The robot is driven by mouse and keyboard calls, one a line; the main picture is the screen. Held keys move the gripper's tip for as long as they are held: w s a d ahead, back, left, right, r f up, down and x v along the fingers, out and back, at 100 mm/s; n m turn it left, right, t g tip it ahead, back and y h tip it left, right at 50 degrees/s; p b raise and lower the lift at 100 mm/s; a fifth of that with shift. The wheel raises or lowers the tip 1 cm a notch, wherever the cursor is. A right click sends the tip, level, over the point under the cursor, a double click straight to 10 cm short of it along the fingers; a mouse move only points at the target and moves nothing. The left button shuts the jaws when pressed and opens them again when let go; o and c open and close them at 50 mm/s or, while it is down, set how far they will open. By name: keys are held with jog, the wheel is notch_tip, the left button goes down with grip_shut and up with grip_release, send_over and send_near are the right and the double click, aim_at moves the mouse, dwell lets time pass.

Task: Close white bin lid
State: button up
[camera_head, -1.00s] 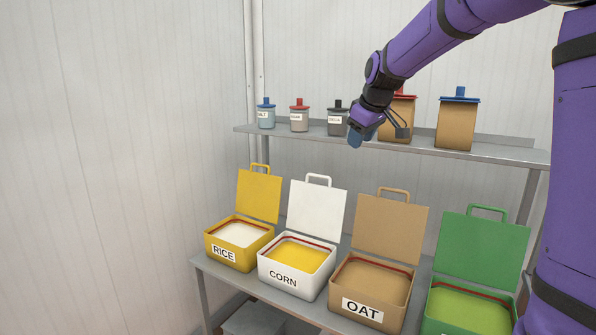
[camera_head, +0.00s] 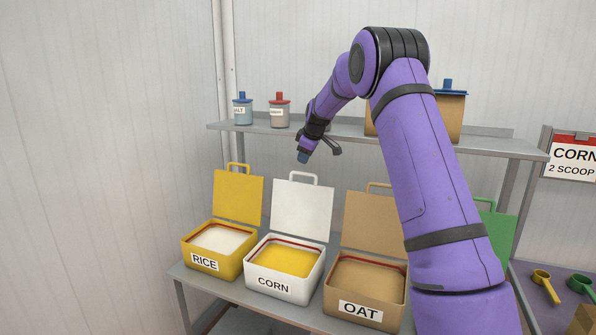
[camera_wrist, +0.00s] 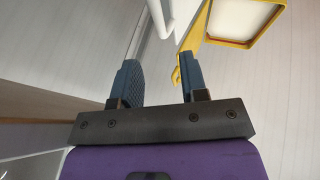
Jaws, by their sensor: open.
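The white bin (camera_head: 276,283), labelled CORN and filled with yellow, stands on the lower shelf between the yellow and tan bins. Its white lid (camera_head: 302,208) is open and upright at the back, with a loop handle (camera_head: 303,176) on top. My gripper (camera_head: 304,156) is above the white lid's handle in the head view, at upper shelf height and apart from it. In the wrist view my gripper (camera_wrist: 158,84) shows two blue fingers spread wide with nothing between them. A white bar, seemingly the lid handle (camera_wrist: 160,18), passes beyond the fingers there.
The yellow RICE bin (camera_head: 211,250) stands left and the tan OAT bin (camera_head: 364,296) right, both with lids open. Small jars (camera_head: 243,110) stand on the upper shelf (camera_head: 225,126) behind my gripper. A green lid (camera_head: 496,232) is partly hidden by my arm.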

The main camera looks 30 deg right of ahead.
aim_at(300, 174)
jog(key=x, duration=0.8)
jog(key=shift+f, duration=0.1)
jog(key=shift+c, duration=0.4)
grip_shut()
